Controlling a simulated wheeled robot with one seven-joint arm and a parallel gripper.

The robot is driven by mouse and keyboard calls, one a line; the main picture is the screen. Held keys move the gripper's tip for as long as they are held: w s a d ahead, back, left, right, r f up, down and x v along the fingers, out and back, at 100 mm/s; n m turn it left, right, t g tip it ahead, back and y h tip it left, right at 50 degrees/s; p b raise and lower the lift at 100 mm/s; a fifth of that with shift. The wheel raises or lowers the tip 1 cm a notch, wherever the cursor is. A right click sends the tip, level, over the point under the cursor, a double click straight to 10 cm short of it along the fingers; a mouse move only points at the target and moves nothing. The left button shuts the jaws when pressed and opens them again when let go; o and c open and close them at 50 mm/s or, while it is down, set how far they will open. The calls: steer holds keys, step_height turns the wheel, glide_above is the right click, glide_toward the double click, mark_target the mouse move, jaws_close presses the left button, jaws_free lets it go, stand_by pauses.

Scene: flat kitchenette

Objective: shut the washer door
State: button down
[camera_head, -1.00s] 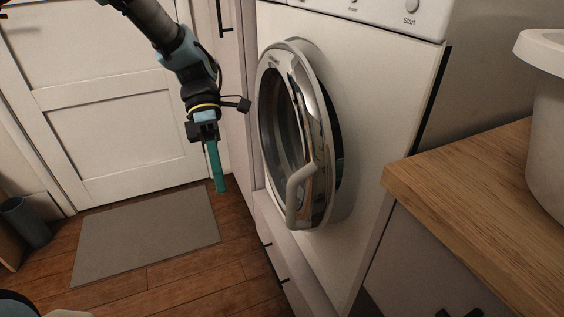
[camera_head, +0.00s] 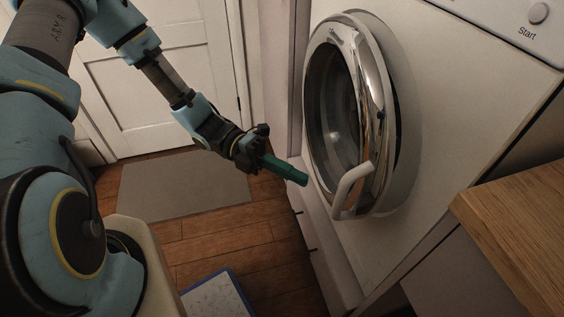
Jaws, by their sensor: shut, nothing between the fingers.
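The white washer (camera_head: 440,130) stands at the right. Its round door (camera_head: 375,95) has a chrome rim, dark glass and a pale handle (camera_head: 352,190) at its lower right. The door stands slightly ajar, with a dark gap along its right side. My gripper (camera_head: 302,180) is shut, with its teal fingers together and empty. In the picture it is just left of the door's lower left edge, pointing right. I see no contact between the fingers and the door.
A wooden counter (camera_head: 515,225) is at the lower right, beside the washer. A grey mat (camera_head: 185,185) lies on the wooden floor before a white door (camera_head: 165,90). A blue-edged board (camera_head: 215,296) lies at the bottom. Floor between mat and washer is clear.

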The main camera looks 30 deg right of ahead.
mark_target(358, 194)
steer(key=s+d, duration=0.4)
steer(key=s, duration=0.1)
steer(key=shift+d+p, duration=0.2)
steer(key=shift+p, duration=0.1)
steer(key=shift+s+d, duration=0.15)
steer(key=shift+d, duration=0.3)
steer(key=shift+s+d+r+p, duration=0.1)
steer(key=shift+s+d+p, duration=0.3)
steer(key=shift+d, duration=0.55)
steer(key=shift+s+d+p, duration=0.15)
steer(key=shift+s+d, duration=0.45)
steer(key=shift+d, duration=0.35)
